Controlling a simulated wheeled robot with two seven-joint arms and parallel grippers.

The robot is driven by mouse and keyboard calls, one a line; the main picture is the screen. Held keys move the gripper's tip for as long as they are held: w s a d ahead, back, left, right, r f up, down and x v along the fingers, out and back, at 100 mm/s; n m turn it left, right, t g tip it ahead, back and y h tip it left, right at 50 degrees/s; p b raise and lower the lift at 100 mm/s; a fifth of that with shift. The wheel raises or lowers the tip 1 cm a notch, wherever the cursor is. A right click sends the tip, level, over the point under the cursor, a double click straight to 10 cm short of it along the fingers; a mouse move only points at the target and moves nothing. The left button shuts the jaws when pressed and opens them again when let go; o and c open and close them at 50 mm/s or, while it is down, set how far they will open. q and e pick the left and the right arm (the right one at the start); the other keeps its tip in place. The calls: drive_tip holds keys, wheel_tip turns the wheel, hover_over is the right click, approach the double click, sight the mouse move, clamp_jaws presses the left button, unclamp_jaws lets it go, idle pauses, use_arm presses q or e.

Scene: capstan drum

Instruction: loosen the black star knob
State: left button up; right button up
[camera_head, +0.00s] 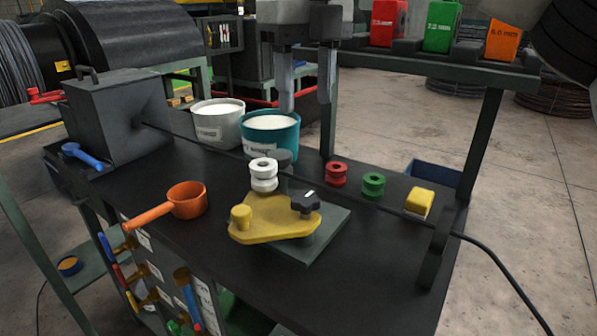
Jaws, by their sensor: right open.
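The black star knob (305,203) sits on the right part of a yellow plate (270,227), with a small white mark on its top. The yellow plate also carries a white grooved roller (263,176) and a short yellow peg. It rests over a grey base plate (325,240) on the dark bench. My right gripper (306,103) hangs down from the top of the view, above and behind the knob. Its two grey fingers are apart with nothing between them, and it does not touch the knob. My left gripper is not in view.
A teal bucket (270,137) and a grey bucket (217,125) stand behind the plate. A dark cable crosses the bench behind the knob. Red (336,174) and green (373,185) rollers and a yellow block (419,203) are to the right, an orange ladle (186,201) to the left.

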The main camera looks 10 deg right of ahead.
approach(306, 198)
wheel_tip(306, 198, down, 8)
drive_tip(key=shift+f, duration=0.1)
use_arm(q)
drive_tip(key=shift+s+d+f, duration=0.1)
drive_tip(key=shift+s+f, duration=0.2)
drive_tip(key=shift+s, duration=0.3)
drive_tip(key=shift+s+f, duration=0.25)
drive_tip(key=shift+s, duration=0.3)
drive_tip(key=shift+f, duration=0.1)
use_arm(e)
drive_tip(key=c, duration=0.7)
